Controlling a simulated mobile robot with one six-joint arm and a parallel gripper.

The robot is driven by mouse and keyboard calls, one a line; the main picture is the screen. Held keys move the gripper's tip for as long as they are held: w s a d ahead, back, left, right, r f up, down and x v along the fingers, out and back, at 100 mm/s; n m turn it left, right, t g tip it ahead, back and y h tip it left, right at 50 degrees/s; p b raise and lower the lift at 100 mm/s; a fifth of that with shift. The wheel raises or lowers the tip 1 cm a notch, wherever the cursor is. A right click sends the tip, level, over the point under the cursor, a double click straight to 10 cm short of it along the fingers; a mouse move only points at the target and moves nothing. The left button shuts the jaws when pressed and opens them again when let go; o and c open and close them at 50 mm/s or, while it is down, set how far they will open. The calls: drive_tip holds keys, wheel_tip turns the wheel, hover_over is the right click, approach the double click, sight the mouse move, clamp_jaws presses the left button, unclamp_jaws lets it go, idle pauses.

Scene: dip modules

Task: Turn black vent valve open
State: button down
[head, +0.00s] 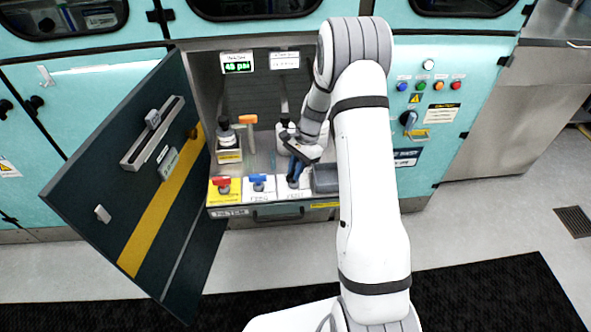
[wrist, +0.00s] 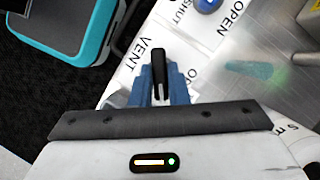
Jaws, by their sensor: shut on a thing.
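The black vent valve handle (wrist: 158,68) stands between the blue fingers of my gripper (wrist: 160,88) in the wrist view, beside the printed word VENT. My gripper is shut on this handle. A second label beside the fingers begins with an O and is partly hidden. In the head view my gripper (head: 295,168) is low over the right end of the row of valves, and it mostly hides the black valve there.
A blue valve (head: 258,183) and a red valve (head: 222,185) stand to the left on the same shelf. A grey bin (head: 326,180) is close on the right. Bottles (head: 227,140) stand behind. The dark cabinet door (head: 130,190) hangs open at left.

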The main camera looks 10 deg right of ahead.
drive_tip(key=n+g, duration=0.1)
drive_tip(key=n, duration=0.1)
drive_tip(key=n+h, duration=0.1)
drive_tip(key=n, duration=0.2)
drive_tip(key=shift+w+a+n+g, duration=0.2)
drive_tip(key=shift+n+g, duration=0.1)
drive_tip(key=shift+g, duration=0.1)
drive_tip(key=n+h, duration=0.1)
drive_tip(key=n, duration=0.1)
drive_tip(key=n+h, duration=0.1)
drive_tip(key=n, duration=0.1)
drive_tip(key=shift+a+n+g+b, duration=0.1)
drive_tip(key=shift+n+g+b, duration=0.2)
drive_tip(key=shift+b, duration=0.1)
drive_tip(key=c, duration=1.4)
unclamp_jaws()
drive_tip(key=v, duration=0.7)
drive_tip(key=shift+r, duration=0.45)
